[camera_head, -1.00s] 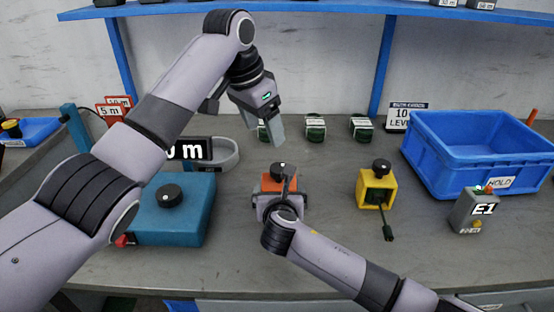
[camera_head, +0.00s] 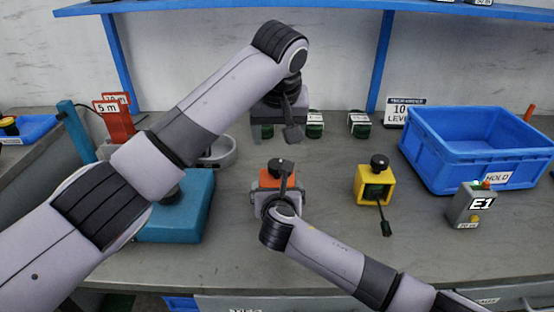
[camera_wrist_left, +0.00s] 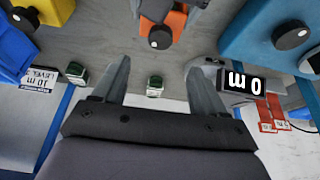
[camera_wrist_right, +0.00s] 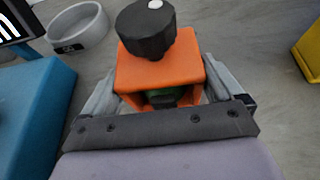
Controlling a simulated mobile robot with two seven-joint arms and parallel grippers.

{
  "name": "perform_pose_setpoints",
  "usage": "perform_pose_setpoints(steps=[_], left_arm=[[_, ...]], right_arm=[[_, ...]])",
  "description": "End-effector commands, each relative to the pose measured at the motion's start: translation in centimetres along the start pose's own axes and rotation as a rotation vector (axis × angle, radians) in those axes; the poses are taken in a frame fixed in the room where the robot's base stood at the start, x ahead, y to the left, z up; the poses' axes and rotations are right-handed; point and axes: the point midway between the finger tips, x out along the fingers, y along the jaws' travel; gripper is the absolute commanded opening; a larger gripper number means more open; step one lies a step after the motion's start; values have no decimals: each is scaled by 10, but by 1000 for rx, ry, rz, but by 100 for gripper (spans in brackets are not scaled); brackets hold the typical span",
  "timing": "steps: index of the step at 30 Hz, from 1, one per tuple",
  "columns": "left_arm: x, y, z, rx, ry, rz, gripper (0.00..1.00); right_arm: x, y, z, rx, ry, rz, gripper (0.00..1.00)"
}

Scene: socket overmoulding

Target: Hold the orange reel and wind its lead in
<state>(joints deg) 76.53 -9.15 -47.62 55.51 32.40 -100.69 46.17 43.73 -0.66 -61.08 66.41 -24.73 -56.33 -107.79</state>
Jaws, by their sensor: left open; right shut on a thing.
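The orange reel (camera_head: 270,180) stands on the bench in the middle of the head view, with a black knob (camera_head: 281,164) on top. In the right wrist view the reel (camera_wrist_right: 158,75) sits between the fingers of my right gripper (camera_wrist_right: 165,98), which is shut on its sides. Its knob (camera_wrist_right: 146,28) has a white dot. No lead of the orange reel can be made out. My left gripper (camera_head: 277,122) is open and empty, above and behind the reel. The left wrist view shows the reel (camera_wrist_left: 166,22) and knob (camera_wrist_left: 162,37) beyond its open fingers (camera_wrist_left: 160,85).
A yellow reel (camera_head: 373,186) with a dangling dark lead stands to the right. A blue bin (camera_head: 480,150) and a grey E1 box (camera_head: 466,206) are further right. A teal box (camera_head: 180,215) is on the left. Small green items (camera_head: 359,125) line the back.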

Motion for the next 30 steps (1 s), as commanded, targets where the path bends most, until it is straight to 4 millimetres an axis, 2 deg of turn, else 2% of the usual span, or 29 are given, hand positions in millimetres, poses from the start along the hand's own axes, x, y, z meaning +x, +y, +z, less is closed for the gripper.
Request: perform_pose_setpoints(steps=[1,9,13,21,30], left_arm=[[10,-1,1,-1,-3,-3,72],[65,-1,1,1,-5,-2,72],[85,-1,1,0,-3,-3,72],[104,0,0,2,-2,0,72],[107,0,0,2,-1,1,72]], right_arm=[[1,-2,-8,-2,15,-6,65],[1,-2,-8,-2,15,-6,65],[1,-2,-8,-2,15,-6,65],[1,-2,-8,-2,15,-6,65],[1,-2,-8,-2,15,-6,65]])
